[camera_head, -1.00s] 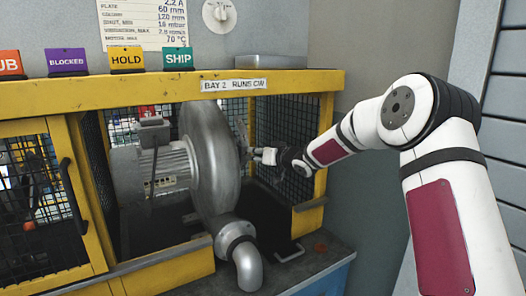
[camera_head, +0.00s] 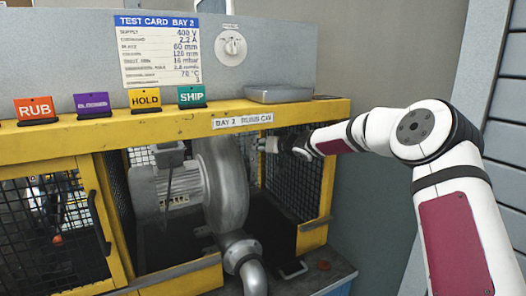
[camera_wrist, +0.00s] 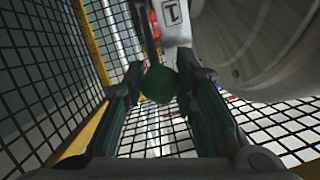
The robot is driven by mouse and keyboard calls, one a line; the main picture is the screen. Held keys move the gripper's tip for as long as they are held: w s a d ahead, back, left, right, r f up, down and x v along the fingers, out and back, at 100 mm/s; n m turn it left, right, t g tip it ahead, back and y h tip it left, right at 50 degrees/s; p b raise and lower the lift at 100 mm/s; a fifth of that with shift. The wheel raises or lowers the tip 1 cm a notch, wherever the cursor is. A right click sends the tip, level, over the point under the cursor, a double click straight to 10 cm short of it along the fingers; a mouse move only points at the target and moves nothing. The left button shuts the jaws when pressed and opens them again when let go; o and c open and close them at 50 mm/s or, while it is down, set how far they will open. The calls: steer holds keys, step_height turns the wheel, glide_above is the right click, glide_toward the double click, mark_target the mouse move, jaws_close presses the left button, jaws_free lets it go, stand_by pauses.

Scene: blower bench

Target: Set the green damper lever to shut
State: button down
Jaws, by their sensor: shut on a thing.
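The green damper lever shows in the wrist view as a dark green round knob (camera_wrist: 160,84) between my two fingers, with a thin dark stem above it. My gripper (camera_wrist: 160,80) is shut on this knob. In the head view my gripper (camera_head: 268,145) reaches into the yellow cage, to the right of the grey blower (camera_head: 222,185), just below the top beam. The lever cannot be made out in the head view. The blower's rounded casing fills the upper right of the wrist view (camera_wrist: 265,45).
Black mesh (camera_head: 290,180) and yellow posts close in around my gripper. A yellow beam (camera_head: 170,128) runs above it, bearing a grey tray (camera_head: 278,94) and RUB, purple, HOLD and SHIP tags. A test card (camera_head: 158,50) and white dial (camera_head: 231,45) are on the panel behind.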

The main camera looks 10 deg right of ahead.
steer(key=shift+w+a+r, duration=0.15)
steer(key=shift+w+r, duration=0.4)
steer(key=shift+r, duration=0.25)
steer(key=c, duration=1.3)
jaws_free()
steer(key=f+v, duration=0.3)
steer(key=v, duration=1.3)
steer(key=shift+s+d, duration=0.35)
steer(key=shift+s, duration=0.25)
